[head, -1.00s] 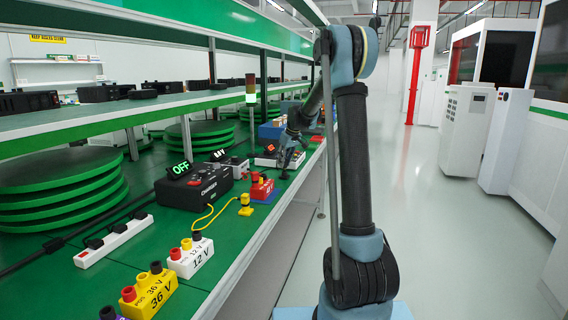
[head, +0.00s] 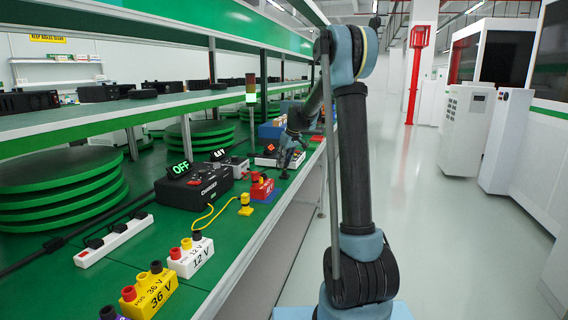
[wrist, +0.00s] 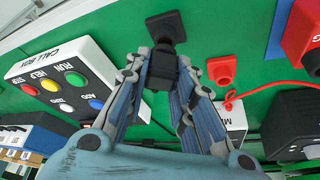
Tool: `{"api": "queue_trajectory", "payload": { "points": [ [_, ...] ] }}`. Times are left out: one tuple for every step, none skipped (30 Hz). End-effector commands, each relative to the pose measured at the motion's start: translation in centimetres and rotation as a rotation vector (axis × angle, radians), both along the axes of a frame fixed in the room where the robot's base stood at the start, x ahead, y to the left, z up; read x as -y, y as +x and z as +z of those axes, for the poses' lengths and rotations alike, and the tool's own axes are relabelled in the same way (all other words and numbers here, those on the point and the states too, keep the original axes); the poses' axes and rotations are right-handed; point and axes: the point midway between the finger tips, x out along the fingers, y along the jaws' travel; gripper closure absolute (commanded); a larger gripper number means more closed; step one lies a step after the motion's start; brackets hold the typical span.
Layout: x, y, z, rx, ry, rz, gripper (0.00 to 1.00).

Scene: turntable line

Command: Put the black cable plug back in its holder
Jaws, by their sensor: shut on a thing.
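In the wrist view my gripper (wrist: 162,70) is shut on the black cable plug (wrist: 163,66), which sits between the fingertips. A black square holder (wrist: 166,25) lies on the green bench top just beyond the plug. The two overlap in this view, so I cannot tell whether the plug is seated in it. In the head view my gripper (head: 285,172) is low over the far part of the bench, small and partly hidden by my arm; the plug cannot be made out there.
In the wrist view a red holder (wrist: 222,70) with a red cable is right of the gripper. A white call box (wrist: 62,80) with coloured buttons is at left, and a red block (wrist: 303,38) at right. The aisle floor (head: 420,230) right of the bench is clear.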

Motion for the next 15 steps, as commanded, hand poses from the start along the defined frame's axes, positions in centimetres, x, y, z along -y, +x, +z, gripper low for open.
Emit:
{"api": "queue_trajectory", "payload": {
  "points": [
    [-0.01, 0.01, 0.00, 0.000, 0.000, 0.000, 0.99],
    [0.00, 0.00, 0.01, 0.000, 0.000, 0.000, 0.99],
    [0.00, 0.00, 0.01, 0.000, 0.000, 0.000, 0.99],
    [0.00, 0.00, 0.01, 0.000, 0.000, 0.000, 0.99],
    [0.00, 0.00, 0.01, 0.000, 0.000, 0.000, 0.99],
    [-0.01, 0.01, 0.00, 0.000, 0.000, 0.000, 0.99],
    [0.00, 0.00, -0.01, 0.000, 0.000, 0.000, 0.99],
    [0.00, 0.00, -0.02, 0.000, 0.000, 0.000, 0.99],
    [0.00, 0.00, -0.05, 0.000, 0.000, 0.000, 0.99],
    [0.00, 0.00, -0.09, 0.000, 0.000, 0.000, 0.99],
    [0.00, 0.00, -0.12, 0.000, 0.000, 0.000, 0.99],
    [0.00, 0.01, -0.17, 0.000, 0.000, 0.000, 0.99],
    [0.00, 0.01, -0.22, 0.000, 0.000, 0.000, 0.99],
    [0.00, 0.00, -0.27, 0.000, 0.000, 0.000, 0.99],
    [0.00, 0.00, -0.34, 0.000, 0.000, 0.000, 0.99]
  ]
}}
